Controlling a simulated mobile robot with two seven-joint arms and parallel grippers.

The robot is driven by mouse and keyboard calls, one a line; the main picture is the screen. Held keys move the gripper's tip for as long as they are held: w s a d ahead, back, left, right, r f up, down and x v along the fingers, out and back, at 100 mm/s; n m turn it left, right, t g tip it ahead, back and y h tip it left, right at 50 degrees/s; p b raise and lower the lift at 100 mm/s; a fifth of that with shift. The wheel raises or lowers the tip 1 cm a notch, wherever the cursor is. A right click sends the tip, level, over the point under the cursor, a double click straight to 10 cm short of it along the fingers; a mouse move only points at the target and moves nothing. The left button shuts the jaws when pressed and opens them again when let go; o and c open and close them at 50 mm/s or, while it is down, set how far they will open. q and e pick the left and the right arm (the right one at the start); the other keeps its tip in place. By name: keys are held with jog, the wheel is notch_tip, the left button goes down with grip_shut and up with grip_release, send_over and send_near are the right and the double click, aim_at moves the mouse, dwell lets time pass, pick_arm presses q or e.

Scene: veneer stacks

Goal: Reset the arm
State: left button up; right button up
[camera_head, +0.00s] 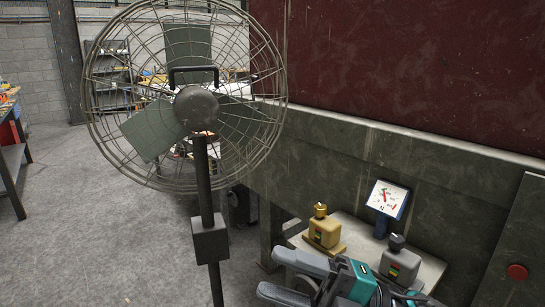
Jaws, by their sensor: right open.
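My right gripper (272,274) is at the bottom of the head view, right of centre. Its two grey fingers point left and stand apart, with nothing visible between them. Its teal and black body (352,283) is partly cut off by the bottom edge. It appears in front of a small pale table (425,268). My left gripper is not in view.
A yellow box with a knob (324,230), a grey box with a dark knob (399,262) and a dial gauge (387,198) stand on the table. A large caged fan (197,106) stands left of them. A red button (516,272) is at right. The left floor is mostly clear.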

jog(key=w+d+f+m+t+h, duration=0.2)
jog(key=d+f+m+t+h, duration=0.4)
jog(key=m, duration=0.5)
jog(key=w+d+f+m+t+h, duration=0.2)
jog(key=d+f+m+t+h, duration=0.1)
jog(key=f+m+t+h, duration=0.65)
jog(key=s+d+f+m+g+h, duration=0.1)
jog(key=s+d+f+m+g, duration=0.1)
jog(key=s+f+m, duration=0.1)
jog(key=s+d+f+m+g+h, duration=0.1)
jog(key=s+d+f+m+g, duration=0.1)
jog(key=s+f, duration=0.3)
jog(key=s+d+f+m+g+h+p, duration=0.1)
jog(key=s+d+f+m+g+h, duration=0.1)
jog(key=f, duration=0.6)
jog(key=shift+s+d+f+m+g, duration=0.2)
jog(key=shift+s+d+m+g, duration=0.25)
jog(key=shift+s+m+g, duration=0.6)
